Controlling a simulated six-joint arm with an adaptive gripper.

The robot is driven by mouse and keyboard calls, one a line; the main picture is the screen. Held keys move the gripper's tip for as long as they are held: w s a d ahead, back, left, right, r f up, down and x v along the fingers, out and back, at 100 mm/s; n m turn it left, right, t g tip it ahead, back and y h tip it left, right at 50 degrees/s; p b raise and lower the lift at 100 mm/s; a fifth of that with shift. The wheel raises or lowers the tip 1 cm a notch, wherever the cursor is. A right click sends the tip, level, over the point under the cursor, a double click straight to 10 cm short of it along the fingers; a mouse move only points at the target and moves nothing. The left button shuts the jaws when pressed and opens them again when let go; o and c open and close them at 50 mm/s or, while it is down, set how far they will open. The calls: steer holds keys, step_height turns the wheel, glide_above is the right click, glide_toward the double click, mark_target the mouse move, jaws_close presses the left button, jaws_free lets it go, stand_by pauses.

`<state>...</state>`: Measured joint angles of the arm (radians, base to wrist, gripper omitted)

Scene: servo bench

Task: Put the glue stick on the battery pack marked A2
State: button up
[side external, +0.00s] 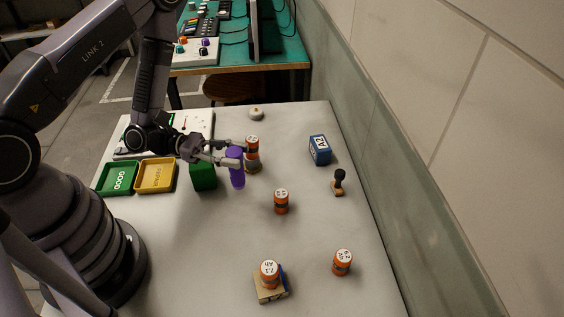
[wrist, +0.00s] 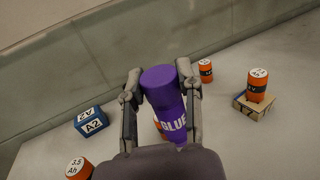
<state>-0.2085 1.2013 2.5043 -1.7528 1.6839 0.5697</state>
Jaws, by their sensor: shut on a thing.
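The purple glue stick (wrist: 162,92), lettered "GLUE", is upright between the fingers of my gripper (wrist: 162,88) in the wrist view. My gripper is shut on it. In the side view the glue stick (side external: 236,168) stands beside a green block, and I cannot tell whether its base touches the table. The blue battery pack marked A2 (side external: 320,150) lies to the right, near the table's right edge, with nothing on top. It also shows at the left of the wrist view (wrist: 91,121).
A green block (side external: 203,177) is left of the glue stick. An orange cell (side external: 252,147) stands close behind it. Other orange cells (side external: 281,201) (side external: 343,262) and a stamp (side external: 339,182) stand about. One cell (side external: 269,273) sits on a tan block (side external: 270,294). Trays (side external: 156,189) lie left.

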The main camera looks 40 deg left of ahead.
steer(key=w+r+n+t+y, duration=0.25)
steer(key=w+r, duration=0.55)
steer(key=w, duration=0.5)
steer(key=shift+t+h, duration=0.35)
steer(key=shift+w+d+f, duration=0.5)
steer(key=shift+w+f, duration=1.6)
steer(key=shift+w, duration=0.1)
steer(key=shift+w+d+f, duration=0.5)
steer(key=shift+w+f, duration=1.6)
steer(key=shift+w, duration=0.15)
steer(key=shift+w+d+f, duration=0.5)
steer(key=shift+w+f, duration=1.6)
steer(key=shift+w, duration=0.1)
steer(key=shift+f, duration=0.1)
steer(key=o, duration=0.9)
steer(key=shift+o, duration=0.2)
